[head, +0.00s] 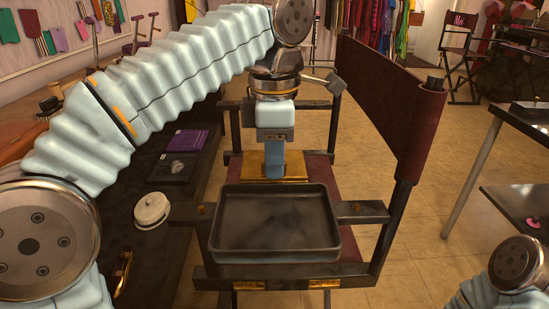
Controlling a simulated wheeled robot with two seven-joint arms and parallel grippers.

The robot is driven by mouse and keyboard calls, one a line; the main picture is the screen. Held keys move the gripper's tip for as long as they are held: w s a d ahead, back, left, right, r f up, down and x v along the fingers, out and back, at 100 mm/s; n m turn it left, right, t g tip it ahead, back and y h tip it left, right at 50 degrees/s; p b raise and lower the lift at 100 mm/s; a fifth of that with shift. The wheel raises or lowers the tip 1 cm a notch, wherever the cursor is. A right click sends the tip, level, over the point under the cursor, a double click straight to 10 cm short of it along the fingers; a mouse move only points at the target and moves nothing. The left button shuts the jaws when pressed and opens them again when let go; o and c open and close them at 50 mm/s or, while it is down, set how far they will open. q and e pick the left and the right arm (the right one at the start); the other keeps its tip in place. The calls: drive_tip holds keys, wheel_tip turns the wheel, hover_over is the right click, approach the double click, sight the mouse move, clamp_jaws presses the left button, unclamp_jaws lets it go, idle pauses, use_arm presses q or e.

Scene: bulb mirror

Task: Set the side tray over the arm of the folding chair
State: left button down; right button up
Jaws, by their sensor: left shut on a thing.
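The side tray (275,222) is a dark, shallow rectangular pan, empty and roughly level. My left gripper (276,172) points down at its far edge and is shut on it; the fingertips are partly hidden. The folding chair has a maroon back (392,105) at the right and a dark frame. Its near arm (362,211) shows on both sides of the tray, which covers the arm's middle. I cannot tell whether the tray rests on the arm or hovers just above it. A brass plate (298,167) lies behind the fingers. My right gripper is out of view.
A dark bench at the left holds a round white object (152,210), a purple packet (187,139) and a black packet (172,168). A dark table (525,205) stands at the right. Another folding chair (460,55) is farther back. Tiled floor is open between.

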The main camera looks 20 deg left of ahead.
sight(275, 185)
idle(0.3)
use_arm(q)
wheel_tip(275, 185, down, 5)
drive_tip(key=b, duration=0.3)
drive_tip(key=shift+r+b, duration=0.15)
drive_tip(key=shift+b, duration=0.2)
drive_tip(key=shift+r, duration=0.25)
drive_tip(key=shift+s+f, duration=0.1)
drive_tip(key=shift+f, duration=0.15)
drive_tip(key=shift+p, duration=0.4)
drive_tip(key=shift+f, duration=0.2)
idle(0.4)
